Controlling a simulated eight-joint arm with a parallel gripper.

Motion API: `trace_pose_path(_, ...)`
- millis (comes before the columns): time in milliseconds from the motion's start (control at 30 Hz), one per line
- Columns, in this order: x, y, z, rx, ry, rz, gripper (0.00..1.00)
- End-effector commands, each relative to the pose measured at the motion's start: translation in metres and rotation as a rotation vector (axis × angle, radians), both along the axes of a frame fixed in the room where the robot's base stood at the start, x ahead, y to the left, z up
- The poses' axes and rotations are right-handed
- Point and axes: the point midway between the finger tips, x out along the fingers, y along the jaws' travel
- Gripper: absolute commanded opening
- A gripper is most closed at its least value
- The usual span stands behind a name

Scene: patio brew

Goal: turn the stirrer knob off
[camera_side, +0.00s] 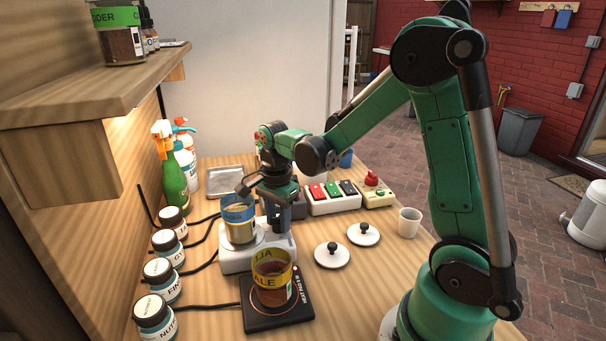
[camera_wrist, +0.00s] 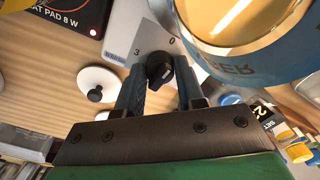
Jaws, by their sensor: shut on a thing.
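The stirrer (camera_side: 232,264) is a white unit on the wooden bench, and a jar with a blue label (camera_side: 238,222) stands on it. Its black stirrer knob (camera_wrist: 158,67) shows in the wrist view, with the marks 3 and 0 printed on the white housing beside it. My gripper (camera_side: 271,222) reaches down at the stirrer's right side; its fingers hide the knob in the side view. In the wrist view my gripper (camera_wrist: 160,78) has a finger on each side of the knob and is shut on it. I cannot tell which mark the knob points to.
A black heat pad (camera_side: 278,318) with a yellow-labelled jar (camera_side: 272,280) stands in front. Two white lids (camera_side: 332,256) and a white cup (camera_side: 409,222) lie right. A switch box (camera_side: 333,204) is behind. Several small jars (camera_side: 161,280) line the left.

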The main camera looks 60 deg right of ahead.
Motion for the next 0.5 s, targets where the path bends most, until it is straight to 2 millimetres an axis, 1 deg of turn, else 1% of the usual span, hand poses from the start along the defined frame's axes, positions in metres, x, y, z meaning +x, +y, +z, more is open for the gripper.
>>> trace_pose_path(200,0.0001,0.0001,0.0003,0.001,0.0,0.06,0.0)
trace_pose_path(500,0.0001,0.0002,0.0003,0.001,0.0,0.077,0.0)
